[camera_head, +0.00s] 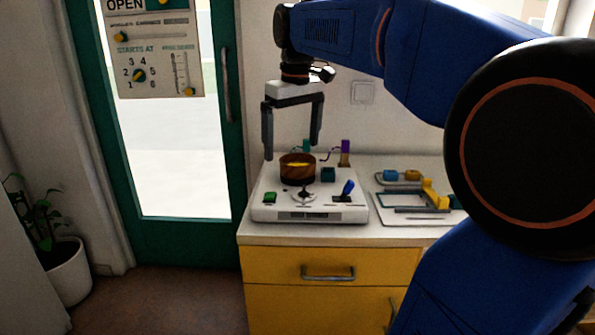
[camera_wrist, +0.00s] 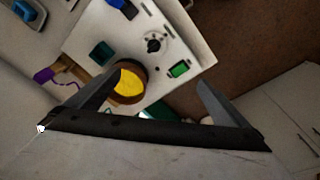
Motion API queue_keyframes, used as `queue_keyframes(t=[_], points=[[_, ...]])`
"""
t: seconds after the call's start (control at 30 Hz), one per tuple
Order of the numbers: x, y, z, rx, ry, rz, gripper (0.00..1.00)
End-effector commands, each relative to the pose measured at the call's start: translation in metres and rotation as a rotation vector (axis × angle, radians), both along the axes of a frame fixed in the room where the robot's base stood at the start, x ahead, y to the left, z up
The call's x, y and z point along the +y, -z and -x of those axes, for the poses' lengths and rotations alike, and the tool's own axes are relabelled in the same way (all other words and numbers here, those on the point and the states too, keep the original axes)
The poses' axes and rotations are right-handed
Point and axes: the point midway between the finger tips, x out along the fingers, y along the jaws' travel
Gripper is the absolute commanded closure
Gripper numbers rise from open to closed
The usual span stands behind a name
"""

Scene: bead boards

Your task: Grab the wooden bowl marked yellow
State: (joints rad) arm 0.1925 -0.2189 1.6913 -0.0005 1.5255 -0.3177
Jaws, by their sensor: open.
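The wooden bowl (camera_head: 297,174) is brown and round with a yellow inside, and stands on the back part of a white board (camera_head: 265,201) on the counter. In the wrist view the bowl (camera_wrist: 127,97) shows its yellow inside, partly covered by one finger. My gripper (camera_head: 291,151) is open and empty, its fingers pointing down just above and behind the bowl. In the wrist view my gripper (camera_wrist: 158,80) has its fingers wide apart, with the bowl near the left finger, not centred. I cannot tell whether that finger touches the bowl.
The board also bears a dark teal box (camera_head: 328,174), a green block (camera_head: 270,197), a blue lever (camera_head: 347,188) and a black knob (camera_head: 304,193). A purple piece (camera_head: 345,147) stands behind. A tray (camera_head: 413,211) with blue and yellow parts lies to the right.

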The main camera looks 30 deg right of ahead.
Motion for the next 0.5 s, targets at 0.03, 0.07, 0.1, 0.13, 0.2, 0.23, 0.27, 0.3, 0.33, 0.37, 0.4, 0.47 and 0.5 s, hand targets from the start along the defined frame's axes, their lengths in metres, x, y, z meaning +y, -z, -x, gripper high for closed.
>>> queue_keyframes(t=[0.03, 0.07, 0.1, 0.13, 0.2, 0.23, 0.27, 0.3, 0.33, 0.37, 0.4, 0.47, 0.5], points=[[-0.01, -0.01, -0.016, 0.016, -0.004, 0.0, 0.0], [-0.015, -0.016, -0.023, 0.026, -0.009, -0.002, 0.0], [-0.022, -0.024, -0.033, 0.04, -0.014, -0.003, 0.0], [-0.027, -0.029, -0.04, 0.051, -0.018, -0.004, 0.0], [-0.038, -0.041, -0.055, 0.071, -0.029, -0.007, 0.0], [-0.043, -0.044, -0.061, 0.081, -0.033, -0.008, 0.0], [-0.048, -0.048, -0.066, 0.089, -0.037, -0.01, 0.0], [-0.053, -0.053, -0.073, 0.098, -0.042, -0.012, 0.0], [-0.057, -0.055, -0.077, 0.107, -0.045, -0.015, 0.0], [-0.061, -0.058, -0.081, 0.112, -0.049, -0.015, 0.0], [-0.065, -0.061, -0.086, 0.12, -0.054, -0.017, 0.0], [-0.07, -0.065, -0.091, 0.128, -0.057, -0.019, 0.0], [-0.073, -0.066, -0.093, 0.133, -0.061, -0.021, 0.0]])
